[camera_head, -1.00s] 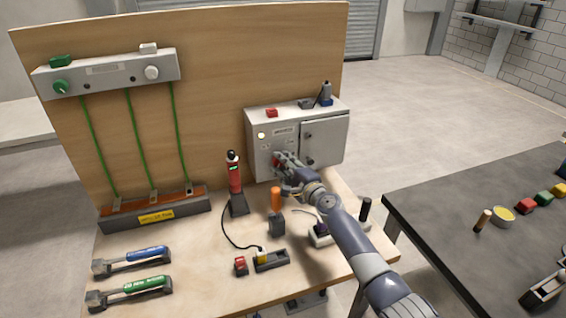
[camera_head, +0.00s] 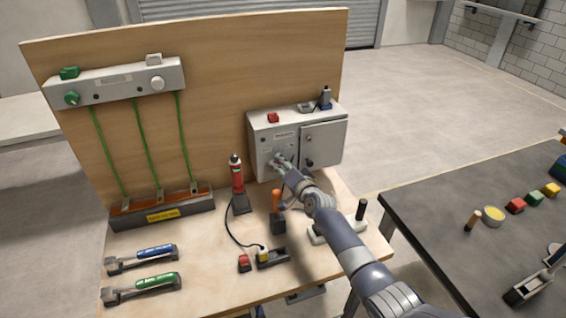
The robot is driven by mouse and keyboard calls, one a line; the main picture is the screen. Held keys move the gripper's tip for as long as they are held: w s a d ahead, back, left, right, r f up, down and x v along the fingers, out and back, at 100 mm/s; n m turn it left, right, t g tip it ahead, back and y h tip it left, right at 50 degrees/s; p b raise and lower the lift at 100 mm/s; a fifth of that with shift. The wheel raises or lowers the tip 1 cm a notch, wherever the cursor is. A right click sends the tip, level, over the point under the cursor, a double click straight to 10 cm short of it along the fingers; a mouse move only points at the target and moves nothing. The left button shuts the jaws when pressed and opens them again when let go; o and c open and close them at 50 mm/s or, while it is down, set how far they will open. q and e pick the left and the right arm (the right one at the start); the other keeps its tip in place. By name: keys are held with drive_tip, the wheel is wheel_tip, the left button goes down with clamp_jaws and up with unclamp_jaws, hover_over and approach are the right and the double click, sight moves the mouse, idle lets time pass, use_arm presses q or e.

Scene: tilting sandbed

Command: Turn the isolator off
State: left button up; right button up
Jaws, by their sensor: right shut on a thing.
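The grey control box (camera_head: 258,150) stands on the bench against the wooden back board. My right gripper (camera_head: 281,164) is at the lower left of its front face. It is shut on the isolator handle, which the fingers hide almost wholly, so its angle cannot be told. The small round lamp at the upper left of the box front looks dark. The door on the right half of the box is closed. My left gripper is not in view.
A red and black tester (camera_head: 238,180) stands left of the box. An orange-handled tool (camera_head: 275,202) is close to my right forearm. Two torque wrenches (camera_head: 142,259) lie at the front left. A dark table (camera_head: 440,215) stands at the right.

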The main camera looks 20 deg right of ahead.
drive_tip(key=shift+n+p, duration=0.3)
drive_tip(key=shift+n, duration=0.2)
idle(0.3)
drive_tip(key=o, duration=1.1)
drive_tip(key=shift+s+a, duration=0.1)
drive_tip(key=shift+s, duration=0.5)
drive_tip(key=v, duration=1)
drive_tip(key=shift+s+r, duration=0.15)
drive_tip(key=shift+s, duration=0.25)
